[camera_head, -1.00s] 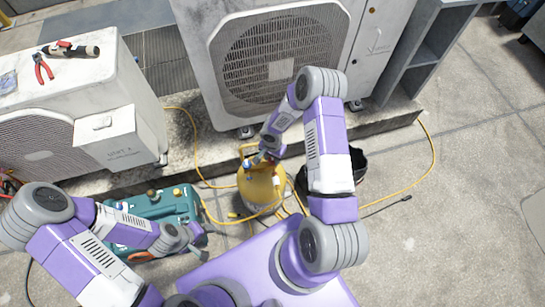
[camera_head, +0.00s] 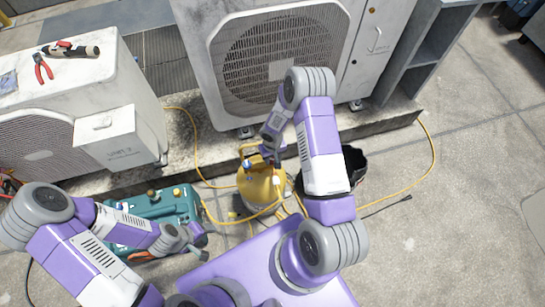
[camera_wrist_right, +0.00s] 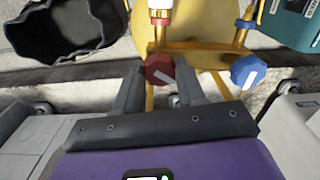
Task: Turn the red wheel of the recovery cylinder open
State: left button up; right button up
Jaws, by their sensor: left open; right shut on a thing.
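The yellow recovery cylinder (camera_head: 262,188) stands upright on the ground in the middle of the head view. In the right wrist view its red wheel (camera_wrist_right: 158,70) sits between the two fingers of my right gripper (camera_wrist_right: 160,84), which is shut on it. A blue wheel (camera_wrist_right: 248,71) is beside it to the right, outside the fingers. In the head view my right gripper (camera_head: 271,155) is at the top of the cylinder and the red wheel cannot be made out. My left gripper (camera_head: 201,243) is open and empty, low on the left near the teal machine.
A teal machine (camera_head: 155,205) stands left of the cylinder. A black bucket (camera_head: 353,160) is on its right, partly behind my right arm. A large condenser (camera_head: 220,85) stands behind on a concrete ledge. Yellow hoses (camera_head: 428,165) lie around. The floor at far right is clear.

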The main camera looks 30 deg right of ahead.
jog(key=n, duration=0.6)
jog(key=shift+n, duration=0.3)
jog(key=n, duration=0.5)
jog(key=shift+p, duration=0.4)
jog(key=n+p, duration=0.1)
jog(key=n, duration=0.4)
jog(key=shift+n, duration=0.4)
jog(key=n+p, duration=0.1)
jog(key=n, duration=0.5)
jog(key=o, duration=1)
jog(key=shift+o, duration=0.2)
jog(key=shift+r, duration=0.1)
